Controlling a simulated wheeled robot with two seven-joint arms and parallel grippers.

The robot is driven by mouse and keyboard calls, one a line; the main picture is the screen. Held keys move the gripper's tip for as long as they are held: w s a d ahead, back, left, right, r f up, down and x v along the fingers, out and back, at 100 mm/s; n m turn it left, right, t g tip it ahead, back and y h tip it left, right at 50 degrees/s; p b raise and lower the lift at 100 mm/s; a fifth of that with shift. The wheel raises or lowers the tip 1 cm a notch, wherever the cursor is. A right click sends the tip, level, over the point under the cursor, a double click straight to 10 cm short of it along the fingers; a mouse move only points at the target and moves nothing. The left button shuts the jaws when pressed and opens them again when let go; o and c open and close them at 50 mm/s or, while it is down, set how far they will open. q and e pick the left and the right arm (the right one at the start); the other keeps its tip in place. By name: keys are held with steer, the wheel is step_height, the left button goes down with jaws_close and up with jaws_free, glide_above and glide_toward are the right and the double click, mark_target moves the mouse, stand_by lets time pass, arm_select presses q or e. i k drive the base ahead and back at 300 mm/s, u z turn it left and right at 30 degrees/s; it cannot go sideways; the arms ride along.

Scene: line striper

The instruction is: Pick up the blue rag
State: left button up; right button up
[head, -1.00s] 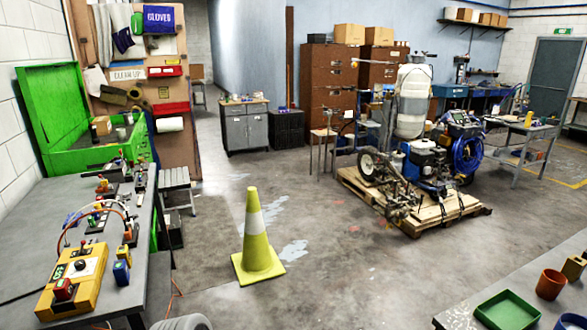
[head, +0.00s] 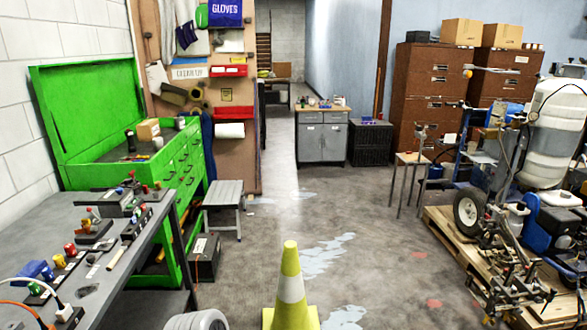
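A blue cloth (head: 208,145) that looks like a rag hangs in front of the brown board, beside the right end of the green tool chest. A dark blue cloth or glove pair (head: 187,36) hangs higher on the board. A small blue item (head: 35,270) lies on the grey workbench at the lower left; I cannot tell if it is cloth. Which of these is the blue rag is not certain. Neither of my grippers is in view.
The green tool chest (head: 175,165) stands behind the grey workbench (head: 130,240). A grey step stool (head: 226,196) and a dark box (head: 204,258) are beside it. A yellow cone (head: 290,290) stands ahead. A pallet (head: 450,235) with a striping machine is right.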

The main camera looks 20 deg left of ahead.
mark_target(31, 270)
steer(key=u, duration=0.9)
steer(key=i, duration=1.4)
steer(key=u, duration=1.2)
